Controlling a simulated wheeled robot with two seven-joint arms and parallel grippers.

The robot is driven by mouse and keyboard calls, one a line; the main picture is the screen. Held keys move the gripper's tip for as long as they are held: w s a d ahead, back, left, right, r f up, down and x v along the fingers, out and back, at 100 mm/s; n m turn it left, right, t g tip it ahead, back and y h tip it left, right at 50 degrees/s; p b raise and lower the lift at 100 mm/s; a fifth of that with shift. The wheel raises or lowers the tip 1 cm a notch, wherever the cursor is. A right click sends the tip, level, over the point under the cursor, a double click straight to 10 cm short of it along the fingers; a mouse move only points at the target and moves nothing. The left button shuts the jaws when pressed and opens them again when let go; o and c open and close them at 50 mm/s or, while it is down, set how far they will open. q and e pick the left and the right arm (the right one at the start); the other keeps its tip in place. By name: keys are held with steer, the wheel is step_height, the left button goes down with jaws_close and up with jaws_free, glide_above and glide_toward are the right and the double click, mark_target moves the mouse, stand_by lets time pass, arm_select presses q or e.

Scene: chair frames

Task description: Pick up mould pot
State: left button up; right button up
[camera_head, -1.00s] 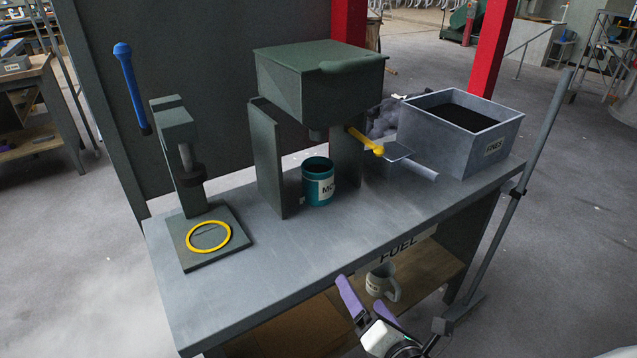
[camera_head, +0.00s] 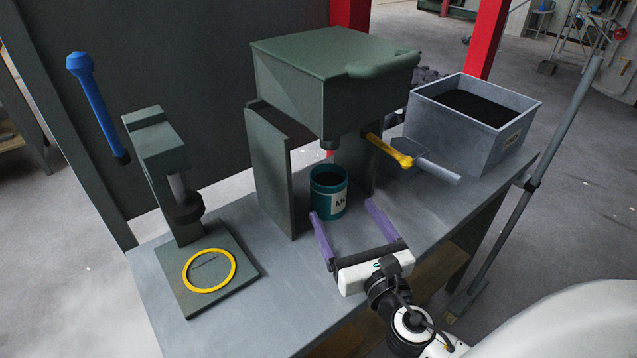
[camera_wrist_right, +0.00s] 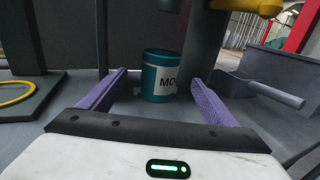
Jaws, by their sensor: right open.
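The mould pot (camera_head: 327,196) is a teal cylinder with a white label partly reading "MO" and a dark open top. It stands upright on the grey bench, under the spout of the green hopper. In the right wrist view the pot (camera_wrist_right: 158,80) is straight ahead, beyond and between the two fingers. My right gripper (camera_head: 342,209) is open and empty, its purple fingers pointing at the pot from the front of the bench. The tips look close to the pot, but I cannot tell whether they touch it. My left gripper is not in view.
The green hopper (camera_head: 330,75) stands above the pot on side plates, with a yellow-ended lever (camera_head: 390,152) at its right. A press with a blue handle (camera_head: 95,105) and yellow ring (camera_head: 209,270) is at left. A grey bin (camera_head: 455,133) and scoop (camera_head: 432,168) are at right.

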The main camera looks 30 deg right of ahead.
mark_target(335, 196)
steer(key=shift+r+x, duration=0.2)
steer(key=shift+x, duration=0.9)
steer(key=shift+w+d, duration=0.2)
steer(key=shift+w, duration=0.4)
steer(key=p+x, duration=0.1)
steer(key=x, duration=0.3)
steer(key=shift+w+f, duration=0.1)
steer(key=shift+w, duration=0.1)
steer(key=shift+w+d, duration=0.1)
steer(key=shift+w, duration=0.15)
steer(key=shift+c, duration=0.9)
steer(key=c, duration=1.5)
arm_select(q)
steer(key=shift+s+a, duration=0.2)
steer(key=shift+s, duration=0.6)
